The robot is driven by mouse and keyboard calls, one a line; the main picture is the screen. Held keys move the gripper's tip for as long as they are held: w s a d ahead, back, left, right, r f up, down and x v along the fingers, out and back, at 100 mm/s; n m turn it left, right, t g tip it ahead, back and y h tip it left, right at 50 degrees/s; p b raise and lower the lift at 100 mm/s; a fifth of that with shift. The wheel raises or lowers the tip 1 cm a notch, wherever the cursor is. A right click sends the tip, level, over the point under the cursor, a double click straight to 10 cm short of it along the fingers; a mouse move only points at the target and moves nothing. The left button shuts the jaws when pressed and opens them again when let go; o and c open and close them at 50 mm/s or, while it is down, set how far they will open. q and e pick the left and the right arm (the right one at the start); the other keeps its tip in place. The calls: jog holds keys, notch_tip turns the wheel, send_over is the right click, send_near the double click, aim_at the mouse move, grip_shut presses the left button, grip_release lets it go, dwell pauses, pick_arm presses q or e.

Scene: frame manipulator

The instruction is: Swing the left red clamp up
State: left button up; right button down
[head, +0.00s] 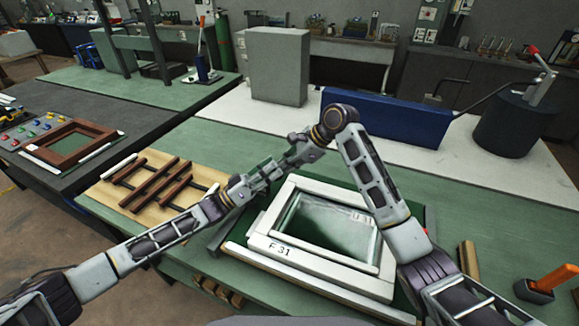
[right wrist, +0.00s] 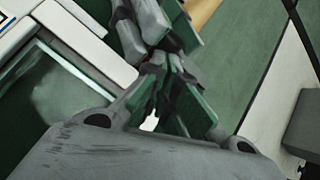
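A white frame (head: 275,249) marked F 31 lies on the green table around a glassy panel (head: 330,222). My left gripper (head: 262,178) and my right gripper (head: 283,165) meet at the frame's back left corner, overlapping in the head view. In the right wrist view, my right gripper's fingers (right wrist: 165,95) are close to grey and green gripper parts (right wrist: 140,30); contact is unclear. Neither gripper's opening can be judged. No red clamp shows at that corner; the grippers cover it. A small red part (head: 426,231) shows at the frame's right side, partly behind my right arm.
A wooden board with brown bars (head: 160,185) lies left of the frame. A blue box (head: 385,118), a grey block (head: 278,66) and a dark cylinder with a red-tipped lever (head: 510,122) stand behind. An orange-handled tool (head: 553,278) and a brown roll (head: 468,259) are at right.

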pick_arm(q)
jog(key=shift+s+f, duration=0.1)
jog(key=shift+f, duration=0.15)
jog(key=shift+s+a, duration=1.05)
jog(key=shift+a, duration=0.85)
jog(key=shift+s+a, duration=1)
jog(key=shift+a, duration=0.9)
jog(key=shift+s+a, duration=1.05)
jog(key=shift+a, duration=0.85)
